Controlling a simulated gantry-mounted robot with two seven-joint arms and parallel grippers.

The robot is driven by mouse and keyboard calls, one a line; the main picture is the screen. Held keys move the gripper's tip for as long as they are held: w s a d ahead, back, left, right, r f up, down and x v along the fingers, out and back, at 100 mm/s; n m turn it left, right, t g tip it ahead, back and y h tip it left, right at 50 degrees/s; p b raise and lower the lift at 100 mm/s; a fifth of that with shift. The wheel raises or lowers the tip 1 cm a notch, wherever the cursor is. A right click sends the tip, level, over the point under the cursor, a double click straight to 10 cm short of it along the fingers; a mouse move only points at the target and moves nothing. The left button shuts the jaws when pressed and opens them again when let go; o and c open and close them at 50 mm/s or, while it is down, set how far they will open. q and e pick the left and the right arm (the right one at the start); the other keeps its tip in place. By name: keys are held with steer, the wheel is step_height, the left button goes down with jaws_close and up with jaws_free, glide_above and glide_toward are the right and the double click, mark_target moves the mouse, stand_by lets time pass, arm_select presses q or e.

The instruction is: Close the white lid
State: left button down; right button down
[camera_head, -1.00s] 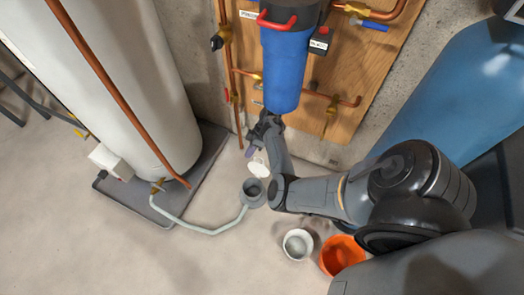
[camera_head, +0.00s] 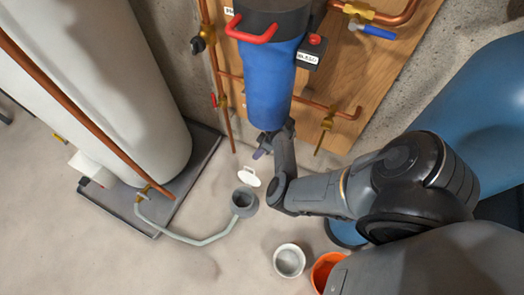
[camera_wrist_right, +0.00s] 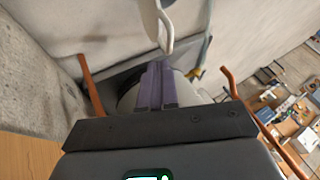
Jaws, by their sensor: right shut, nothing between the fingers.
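The white lid (camera_head: 250,178) stands open at the back edge of a round grey drain cup (camera_head: 245,200) on the floor. The cup's dark mouth is uncovered. In the right wrist view the lid (camera_wrist_right: 152,22) shows at the top centre, with a loop-shaped part hanging down, just beyond my fingers. My right gripper (camera_head: 262,152) is behind and slightly right of the lid, below the blue filter housing. Its purple fingers (camera_wrist_right: 155,87) are together and empty. I see a gap between fingers and lid in the head view. My left gripper is out of view.
A grey hose (camera_head: 190,238) runs from the white tank (camera_head: 125,90) to the cup. The blue filter housing (camera_head: 268,85) hangs above my gripper. A white bucket (camera_head: 289,261) and an orange bucket (camera_head: 322,270) stand in front. Floor left of them is clear.

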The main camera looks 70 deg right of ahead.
steer(key=b+x, duration=0.2)
steer(key=x, duration=0.3)
steer(key=shift+d, duration=0.1)
stand_by(0.3)
